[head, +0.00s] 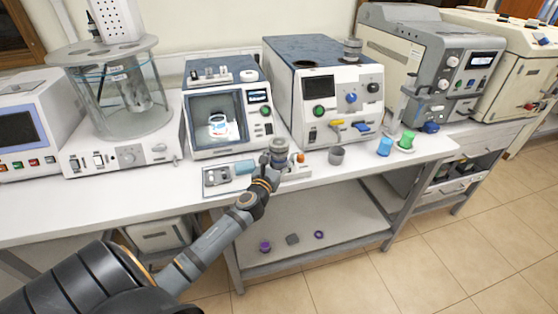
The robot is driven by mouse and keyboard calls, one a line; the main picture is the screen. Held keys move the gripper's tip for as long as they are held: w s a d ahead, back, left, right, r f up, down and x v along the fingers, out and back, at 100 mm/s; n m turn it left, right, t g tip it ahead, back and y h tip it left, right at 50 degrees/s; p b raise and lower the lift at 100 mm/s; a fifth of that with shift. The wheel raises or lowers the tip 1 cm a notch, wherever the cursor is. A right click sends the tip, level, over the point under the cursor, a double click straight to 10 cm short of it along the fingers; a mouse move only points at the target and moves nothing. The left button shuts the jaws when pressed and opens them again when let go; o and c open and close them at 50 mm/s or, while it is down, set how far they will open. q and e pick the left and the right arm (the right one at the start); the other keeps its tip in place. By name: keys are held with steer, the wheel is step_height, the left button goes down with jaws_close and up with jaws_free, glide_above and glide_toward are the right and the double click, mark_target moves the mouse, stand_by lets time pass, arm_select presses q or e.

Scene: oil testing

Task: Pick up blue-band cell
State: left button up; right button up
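A white cell with a blue band (218,125) sits inside the open-fronted chamber of the white and blue tester (218,152) left of centre. My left arm reaches in from the lower left, and its gripper (269,163) is over the bench's front edge, right of and below that chamber. The gripper is apart from the blue-band cell. Its fingers are small and dark against the metal parts behind them, so I cannot see whether they are open. My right gripper is not in view.
A tray (211,184) with a pale blue cylinder (245,167) lies left of my gripper. A metal cylinder (280,148) and an orange knob (300,157) are close beside it. A grey cup (336,155), blue cup (385,147) and green cup (407,139) stand to the right.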

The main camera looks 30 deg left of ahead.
mark_target(277, 153)
arm_select(q)
steer(key=shift+w, duration=0.1)
steer(key=c, duration=1.2)
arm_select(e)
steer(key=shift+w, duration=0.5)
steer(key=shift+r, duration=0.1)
